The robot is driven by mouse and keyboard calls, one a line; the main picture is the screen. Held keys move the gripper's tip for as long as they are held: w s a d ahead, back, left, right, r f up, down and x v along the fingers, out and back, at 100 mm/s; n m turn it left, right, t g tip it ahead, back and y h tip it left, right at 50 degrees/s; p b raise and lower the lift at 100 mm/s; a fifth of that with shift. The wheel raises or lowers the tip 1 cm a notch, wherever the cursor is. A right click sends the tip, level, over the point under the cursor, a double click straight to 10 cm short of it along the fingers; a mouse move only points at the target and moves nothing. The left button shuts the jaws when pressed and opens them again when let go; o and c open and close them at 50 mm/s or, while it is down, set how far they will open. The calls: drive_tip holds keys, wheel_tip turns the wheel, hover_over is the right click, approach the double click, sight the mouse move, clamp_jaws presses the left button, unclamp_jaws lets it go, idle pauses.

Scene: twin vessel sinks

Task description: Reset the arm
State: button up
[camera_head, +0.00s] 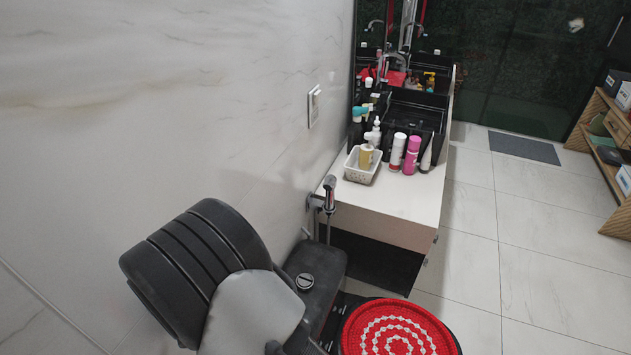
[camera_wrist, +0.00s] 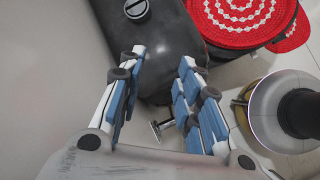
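In the wrist view my gripper (camera_wrist: 160,64) is open, with its two blue-padded fingers spread apart. Nothing is between the fingertips. They point toward a black toilet tank (camera_wrist: 175,45) with a round button on top; I cannot tell whether they touch it. The same tank (camera_head: 318,278) shows in the head view against the wall. My fingers cannot be made out in the head view.
A red and white crocheted toilet cover (camera_head: 396,333) lies right of the tank. A white counter (camera_head: 400,200) holds bottles and a white basket (camera_head: 361,168). A bidet sprayer (camera_head: 328,193) hangs on the wall. Tiled floor (camera_head: 530,240) is open at right.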

drive_tip(key=s+d+r+m+g, duration=0.1)
drive_tip(key=d+r+m, duration=0.5)
drive_tip(key=d+r, duration=0.5)
drive_tip(key=s+d+r+m+g, duration=0.1)
drive_tip(key=d+r+m+g, duration=0.1)
drive_tip(key=d+r+m, duration=0.75)
drive_tip(key=s+d+r+m+y, duration=0.2)
drive_tip(key=s+d+r+m, duration=0.1)
drive_tip(key=s+r, duration=0.3)
drive_tip(key=s+d+r+m+t+y, duration=0.1)
drive_tip(key=s+d+r+m+y, duration=0.1)
drive_tip(key=s+r, duration=0.4)
drive_tip(key=s+d+m, duration=0.1)
drive_tip(key=s+m, duration=0.1)
drive_tip(key=s, duration=0.1)
drive_tip(key=shift+s+d+m+t, duration=0.15)
drive_tip(key=shift+s+m+t, duration=0.15)
drive_tip(key=shift+m, duration=0.05)
